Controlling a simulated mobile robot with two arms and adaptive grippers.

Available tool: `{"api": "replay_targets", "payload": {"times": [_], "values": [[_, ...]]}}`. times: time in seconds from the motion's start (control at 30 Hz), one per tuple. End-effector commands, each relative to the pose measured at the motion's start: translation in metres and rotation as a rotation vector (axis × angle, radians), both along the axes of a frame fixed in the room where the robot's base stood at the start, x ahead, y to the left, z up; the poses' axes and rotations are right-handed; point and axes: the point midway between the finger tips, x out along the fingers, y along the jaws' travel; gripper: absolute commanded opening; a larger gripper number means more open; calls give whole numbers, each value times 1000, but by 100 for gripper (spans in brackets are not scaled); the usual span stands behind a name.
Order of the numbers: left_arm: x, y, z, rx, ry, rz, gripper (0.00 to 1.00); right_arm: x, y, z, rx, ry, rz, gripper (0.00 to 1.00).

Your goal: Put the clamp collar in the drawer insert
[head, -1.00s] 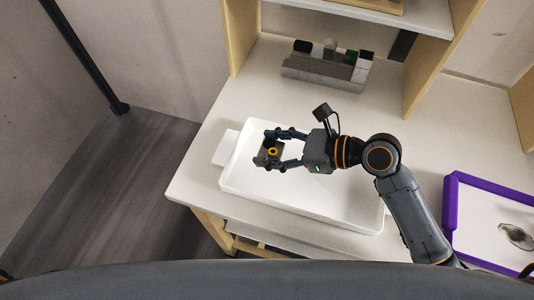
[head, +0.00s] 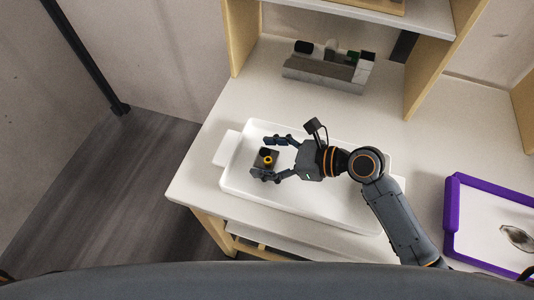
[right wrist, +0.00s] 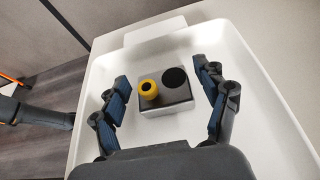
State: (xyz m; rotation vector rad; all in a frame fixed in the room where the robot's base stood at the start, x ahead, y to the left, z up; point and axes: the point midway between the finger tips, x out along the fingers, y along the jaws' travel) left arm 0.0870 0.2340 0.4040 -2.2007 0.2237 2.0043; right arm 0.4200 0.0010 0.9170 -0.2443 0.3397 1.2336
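The piece I take for the clamp collar (head: 265,160) is a small dark-topped block with a yellow ring and a black round spot on top. In the right wrist view the block (right wrist: 167,106) rests on the floor of a white tray (head: 335,203), which I take for the drawer insert. It lies near the tray's left end. My right gripper (head: 265,157) is open around it, one finger on each side. The right wrist view shows clear gaps between the block and both fingers (right wrist: 163,78).
A grey rack (head: 322,77) holding several small items stands at the back of the white table (head: 235,100), below a shelf. A purple-rimmed tray (head: 451,215) with a shiny oval thing (head: 517,237) is at the right. Wooden uprights (head: 427,85) flank the rack.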

Motion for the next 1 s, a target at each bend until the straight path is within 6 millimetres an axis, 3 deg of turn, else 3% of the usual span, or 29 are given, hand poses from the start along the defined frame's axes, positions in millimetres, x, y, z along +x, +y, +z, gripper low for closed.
{"api": "replay_targets", "payload": {"times": [0.37,0.8,1.0], "values": [[0,0,-1,0,0,1,40,0,-1,3,-2,-2,0,79],[0,1,-7,1,1,3,40,-25,-75,33,-5,-1,0,79],[0,1,-9,1,1,3,40,-33,-99,45,-2,0,-1,79]]}}
